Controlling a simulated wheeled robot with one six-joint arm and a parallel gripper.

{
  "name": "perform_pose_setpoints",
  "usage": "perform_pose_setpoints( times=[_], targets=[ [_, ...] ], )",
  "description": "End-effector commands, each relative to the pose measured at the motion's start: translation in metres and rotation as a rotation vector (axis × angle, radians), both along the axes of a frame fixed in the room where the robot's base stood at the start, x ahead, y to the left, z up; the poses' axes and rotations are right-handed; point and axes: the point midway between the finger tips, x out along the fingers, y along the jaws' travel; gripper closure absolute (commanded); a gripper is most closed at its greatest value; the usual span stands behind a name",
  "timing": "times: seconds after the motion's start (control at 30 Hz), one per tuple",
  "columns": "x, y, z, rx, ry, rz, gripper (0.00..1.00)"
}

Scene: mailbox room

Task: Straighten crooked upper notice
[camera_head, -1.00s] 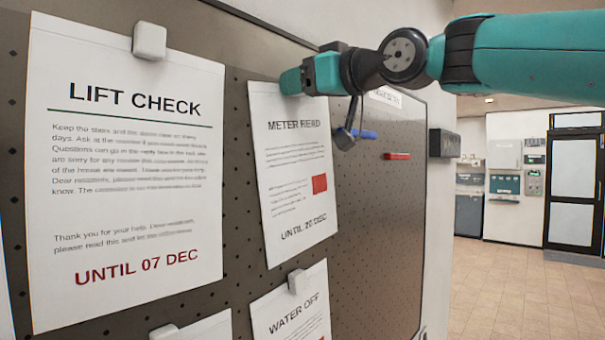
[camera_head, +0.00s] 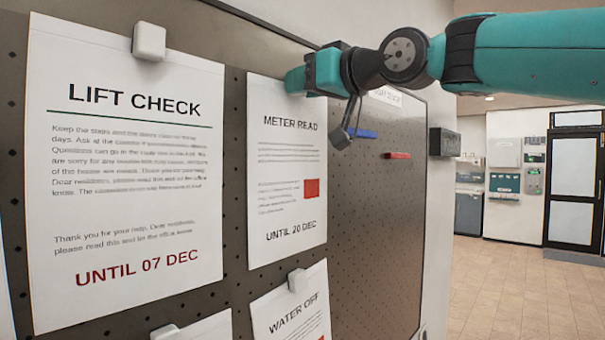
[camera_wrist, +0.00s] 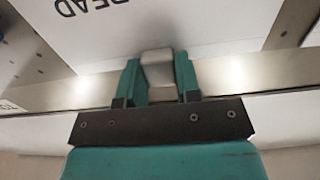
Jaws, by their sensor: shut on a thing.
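The METER READ notice (camera_head: 287,185) is a white sheet with a red square, high on the dark perforated board (camera_head: 375,220). Its side edges now look close to vertical. My gripper (camera_head: 296,80) is at its top edge. In the wrist view my gripper (camera_wrist: 157,82) is shut on a light grey block magnet (camera_wrist: 157,66) lying against the sheet (camera_wrist: 205,25), which shows upside down. In the head view my fingers hide the magnet and the top of the sheet.
The LIFT CHECK notice (camera_head: 125,170) hangs at left under a white magnet (camera_head: 149,42). The WATER OFF notice (camera_head: 293,310) hangs below, near the sheet's lower edge. Blue (camera_head: 362,133) and red (camera_head: 397,155) bars are on the board at right. Open floor (camera_head: 510,290) lies right.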

Motion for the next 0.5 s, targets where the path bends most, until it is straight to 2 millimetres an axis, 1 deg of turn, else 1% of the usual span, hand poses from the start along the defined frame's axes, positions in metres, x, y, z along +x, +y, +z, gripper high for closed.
perform_pose_setpoints(
  times=[0.17,0.2,0.27,0.3,0.33,0.5],
  targets=[
    [-0.0001,0.0002,-0.0002,-0.001,-0.001,0.001,0.93],
    [-0.0001,0.0002,-0.0003,-0.001,0.000,0.001,0.67],
    [0.0000,0.0001,-0.0003,-0.001,-0.001,0.001,0.53],
    [0.0000,0.0001,-0.0003,-0.001,0.000,0.000,0.44],
    [0.0000,0.0001,-0.0003,-0.001,0.000,0.000,0.39],
    [0.0000,0.0002,-0.0003,-0.001,0.000,0.000,0.39]
  ],
)
